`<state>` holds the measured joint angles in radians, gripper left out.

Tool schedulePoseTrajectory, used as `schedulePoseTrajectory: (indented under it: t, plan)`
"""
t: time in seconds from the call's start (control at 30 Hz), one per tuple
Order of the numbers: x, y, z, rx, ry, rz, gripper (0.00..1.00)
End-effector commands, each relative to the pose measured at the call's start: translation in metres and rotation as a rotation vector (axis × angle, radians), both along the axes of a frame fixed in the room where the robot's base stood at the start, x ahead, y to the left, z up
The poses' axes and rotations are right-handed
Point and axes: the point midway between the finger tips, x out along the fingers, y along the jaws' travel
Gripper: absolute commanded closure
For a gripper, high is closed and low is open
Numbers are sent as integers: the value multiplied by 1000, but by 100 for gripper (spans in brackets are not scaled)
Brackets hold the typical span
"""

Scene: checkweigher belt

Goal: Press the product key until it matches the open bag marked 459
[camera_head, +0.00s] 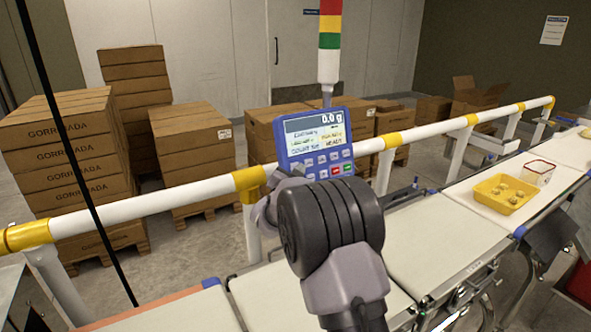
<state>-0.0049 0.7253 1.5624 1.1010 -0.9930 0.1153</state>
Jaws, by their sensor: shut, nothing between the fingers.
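The blue control panel (316,141) stands behind the belt with its display reading 0.0 g. Below the display are lines of text too small to read surely, and rows of small keys (322,168), among them a green and a red one. My gripper (291,177) is at the panel's lower left, mostly hidden behind my dark wrist. It is shut and empty; whether it touches a key I cannot tell. No open bag marked 459 can be made out.
A white rail with yellow joints (190,196) runs behind the belt (440,238). A yellow tray (487,201) with several small pieces and a white red-rimmed tub (538,172) are at the right. Stacked cartons (70,150) stand behind the rail. A signal tower (329,50) rises behind the panel.

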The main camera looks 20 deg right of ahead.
Motion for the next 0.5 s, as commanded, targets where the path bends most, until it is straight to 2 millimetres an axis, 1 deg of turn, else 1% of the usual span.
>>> schedulePoseTrajectory:
  t: [0.2, 0.5]
  plan:
    - [-2, -1, 1, 0, -1, 0, 100]
    - [-30, -6, 8, 1, -2, -1, 100]
